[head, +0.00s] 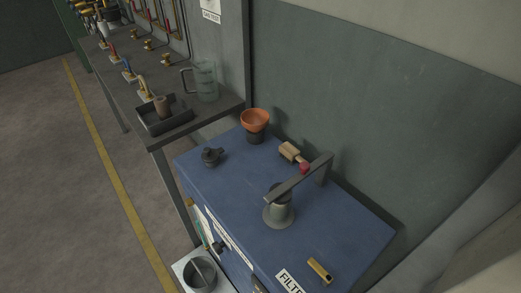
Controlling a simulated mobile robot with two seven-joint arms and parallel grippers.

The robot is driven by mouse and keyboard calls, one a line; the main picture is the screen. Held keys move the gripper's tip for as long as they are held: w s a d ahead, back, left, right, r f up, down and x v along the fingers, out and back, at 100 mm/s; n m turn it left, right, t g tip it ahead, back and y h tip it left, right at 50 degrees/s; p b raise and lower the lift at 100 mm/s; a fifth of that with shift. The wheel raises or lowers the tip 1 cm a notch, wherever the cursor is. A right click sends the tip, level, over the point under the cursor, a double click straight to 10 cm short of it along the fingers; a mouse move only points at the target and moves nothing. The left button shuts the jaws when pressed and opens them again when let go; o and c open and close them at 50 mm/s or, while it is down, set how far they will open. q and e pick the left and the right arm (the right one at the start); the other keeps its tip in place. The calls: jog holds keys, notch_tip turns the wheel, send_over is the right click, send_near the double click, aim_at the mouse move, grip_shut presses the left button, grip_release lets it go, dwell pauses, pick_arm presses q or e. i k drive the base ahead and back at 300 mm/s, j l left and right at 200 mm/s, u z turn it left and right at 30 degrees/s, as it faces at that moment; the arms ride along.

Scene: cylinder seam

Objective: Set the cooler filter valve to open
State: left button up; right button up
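The blue cooler cabinet (340,230) stands at the lower middle of the head view. A white label (289,283) starting "FILT" sits at its front edge, cut off by the bottom of the picture. Just right of the label, a short brass-coloured lever (319,271) lies on the blue top, slanting from upper left to lower right. It appears to be the filter valve handle. Any position markings around it are too small to read. Neither of my grippers is in view.
A grey post with a flat arm (297,182) rises from the cabinet top. A bench with a jug (205,82) stands behind left. A bucket (200,275) sits below the cabinet's front.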

aim_at(327, 278)
jog(key=j+z, duration=0.2)
jog(key=z, duration=0.15)
jog(key=l+z, duration=0.1)
jog(key=z, duration=0.35)
jog(key=k+l+u, duration=0.15)
jog(key=k, duration=0.15)
